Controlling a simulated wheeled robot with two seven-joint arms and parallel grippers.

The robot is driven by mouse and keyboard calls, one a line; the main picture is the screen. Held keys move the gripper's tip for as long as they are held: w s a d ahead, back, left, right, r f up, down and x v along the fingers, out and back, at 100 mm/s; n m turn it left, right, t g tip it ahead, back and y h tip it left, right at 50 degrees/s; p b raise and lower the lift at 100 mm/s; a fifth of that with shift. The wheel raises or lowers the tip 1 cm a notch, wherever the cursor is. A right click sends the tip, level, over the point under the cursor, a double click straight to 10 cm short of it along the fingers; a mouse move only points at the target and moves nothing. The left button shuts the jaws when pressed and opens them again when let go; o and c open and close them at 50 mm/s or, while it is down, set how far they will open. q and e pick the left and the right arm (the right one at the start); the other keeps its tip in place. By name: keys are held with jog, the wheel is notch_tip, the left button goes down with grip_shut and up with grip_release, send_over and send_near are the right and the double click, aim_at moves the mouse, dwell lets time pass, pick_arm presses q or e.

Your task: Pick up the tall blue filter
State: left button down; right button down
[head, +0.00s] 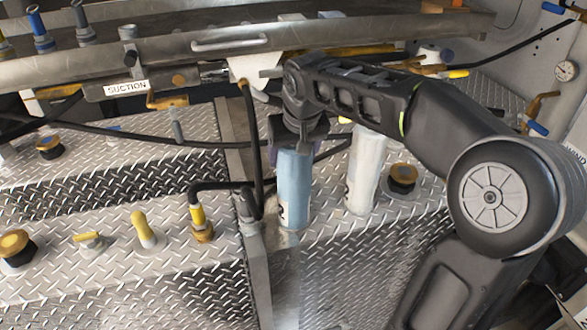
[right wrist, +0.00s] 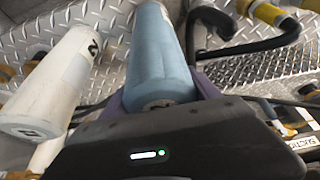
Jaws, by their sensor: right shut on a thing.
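The tall blue filter (head: 294,186) stands upright on the diamond-plate deck in the head view, below my right gripper (head: 298,143). In the right wrist view the blue filter (right wrist: 160,55) lies between the purple-padded fingers of my right gripper (right wrist: 160,92), which is shut on its upper end. Its lower end appears at or very near the deck; I cannot tell whether it touches. A white filter (head: 366,168) stands just to its right, apart from it, and also shows in the right wrist view (right wrist: 52,80). My left gripper is not in view.
A black hose with a yellow fitting (head: 197,214) stands left of the blue filter. A black-and-yellow cap (head: 402,177) sits right of the white filter. A metal shelf with a SUCTION label (head: 126,87) and hoses crosses behind. Several yellow fittings stand on the left deck.

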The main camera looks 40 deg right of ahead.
notch_tip(320, 180, up, 10)
jog(key=shift+r, duration=0.1)
dwell(0.4)
dwell(0.5)
